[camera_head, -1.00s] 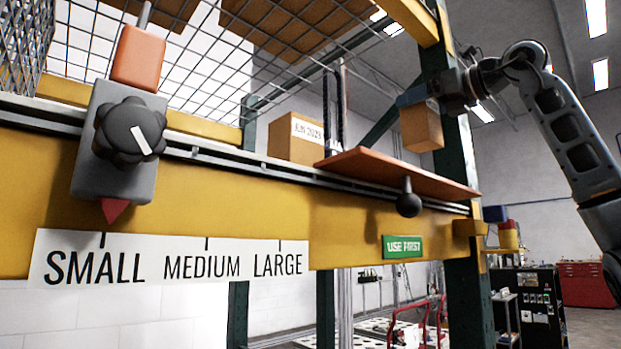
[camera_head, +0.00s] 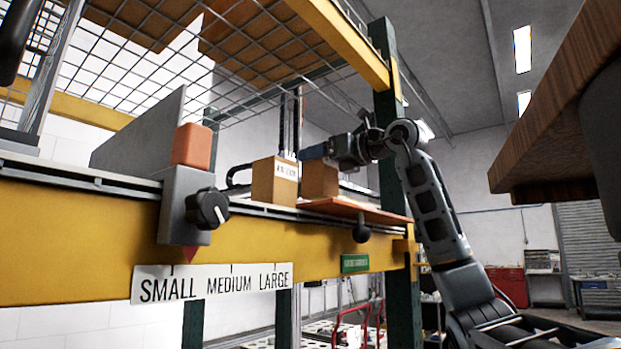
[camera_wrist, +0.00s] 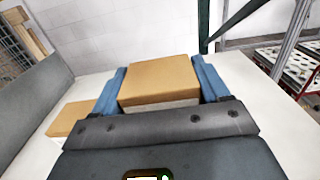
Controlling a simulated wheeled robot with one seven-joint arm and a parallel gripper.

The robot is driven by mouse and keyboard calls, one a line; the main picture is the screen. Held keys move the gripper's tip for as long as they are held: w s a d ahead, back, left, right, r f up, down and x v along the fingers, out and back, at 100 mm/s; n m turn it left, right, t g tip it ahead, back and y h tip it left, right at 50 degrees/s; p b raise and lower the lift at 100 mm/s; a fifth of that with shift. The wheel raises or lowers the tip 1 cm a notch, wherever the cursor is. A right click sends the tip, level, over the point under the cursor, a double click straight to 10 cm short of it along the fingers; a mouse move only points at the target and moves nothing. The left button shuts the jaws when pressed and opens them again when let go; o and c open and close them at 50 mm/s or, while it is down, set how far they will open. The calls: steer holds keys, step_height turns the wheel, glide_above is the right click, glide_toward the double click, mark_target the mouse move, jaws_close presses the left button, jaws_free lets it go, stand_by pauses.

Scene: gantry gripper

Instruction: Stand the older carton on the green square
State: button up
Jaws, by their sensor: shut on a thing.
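My gripper (camera_head: 316,152) is shut on a brown carton (camera_head: 320,180), its blue fingers on two opposite sides. In the wrist view the held carton (camera_wrist: 160,80) sits between the fingers (camera_wrist: 160,88), with no date visible on it. A second brown carton (camera_head: 275,182) stands upright just left of it, with a white date label too small to read now; it also shows at the left in the wrist view (camera_wrist: 66,118). I cannot tell whether the held carton touches the surface below. No green square shows, only a green sign (camera_head: 355,263) on the yellow beam.
An orange-red flap (camera_head: 360,210) with a black ball knob (camera_head: 361,231) lies in front of the cartons. A grey slider with a dial (camera_head: 208,208) stands left, above a SMALL-MEDIUM-LARGE scale (camera_head: 212,284). A wire mesh (camera_head: 270,60) hangs overhead. A green post (camera_head: 388,70) stands right.

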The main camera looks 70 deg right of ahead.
mark_target(312, 199)
steer(key=shift+w+a+f, duration=0.55)
steer(key=shift+w+f, duration=0.1)
steer(key=shift+w, duration=0.1)
steer(key=shift+f+p, duration=0.65)
steer(key=shift+f, duration=1.25)
steer(key=shift+f, duration=0.2)
steer(key=o, duration=1.3)
